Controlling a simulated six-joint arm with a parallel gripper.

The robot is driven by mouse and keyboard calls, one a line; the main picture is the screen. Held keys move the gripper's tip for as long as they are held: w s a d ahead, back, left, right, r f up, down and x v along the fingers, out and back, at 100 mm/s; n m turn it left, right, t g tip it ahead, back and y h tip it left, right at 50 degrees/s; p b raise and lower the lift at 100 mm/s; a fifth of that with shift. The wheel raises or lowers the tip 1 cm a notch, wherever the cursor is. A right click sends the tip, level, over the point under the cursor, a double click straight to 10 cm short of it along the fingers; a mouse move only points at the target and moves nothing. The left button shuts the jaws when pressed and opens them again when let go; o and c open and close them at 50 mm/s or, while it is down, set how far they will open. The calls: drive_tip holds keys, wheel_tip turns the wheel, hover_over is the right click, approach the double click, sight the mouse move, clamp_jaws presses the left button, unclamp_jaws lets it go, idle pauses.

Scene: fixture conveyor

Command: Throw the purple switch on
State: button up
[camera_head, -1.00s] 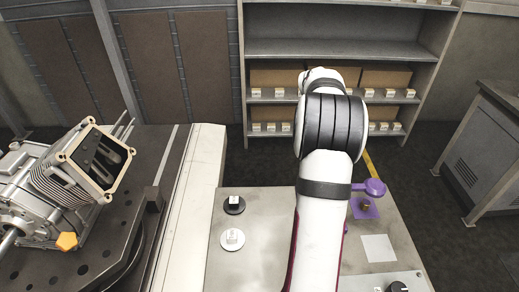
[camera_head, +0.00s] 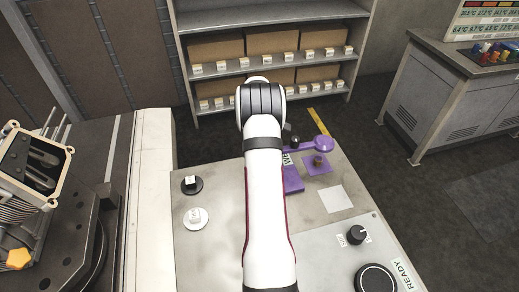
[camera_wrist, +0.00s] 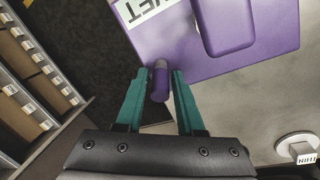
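A purple plate (camera_wrist: 220,62) with a partly cut-off white label shows in the wrist view, with a raised purple block (camera_wrist: 222,25) on it. A small rounded purple piece (camera_wrist: 160,84), perhaps the switch's lever, stands out at the plate's edge. My gripper (camera_wrist: 160,73) has its two green fingers on either side of this piece, with narrow gaps that look clear. In the head view my arm hides the gripper and part of the purple plate (camera_head: 293,181). I cannot tell the switch's position.
A purple round-ended part (camera_head: 323,144) and a purple square with a brown peg (camera_head: 317,161) are right of the plate. A white square (camera_head: 335,199), a black knob (camera_head: 356,235) and a READY button (camera_head: 376,279) lie nearer. Two round-based switches (camera_head: 194,217) stand left. Shelves (camera_head: 270,67) are behind.

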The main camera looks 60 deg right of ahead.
clamp_jaws()
drive_tip(key=shift+s+d+t+y, duration=0.25)
drive_tip(key=shift+s+t+y, duration=0.1)
drive_tip(key=shift+t+y, duration=0.3)
drive_tip(key=shift+r+t+y, duration=0.1)
drive_tip(key=shift+t+y, duration=0.25)
unclamp_jaws()
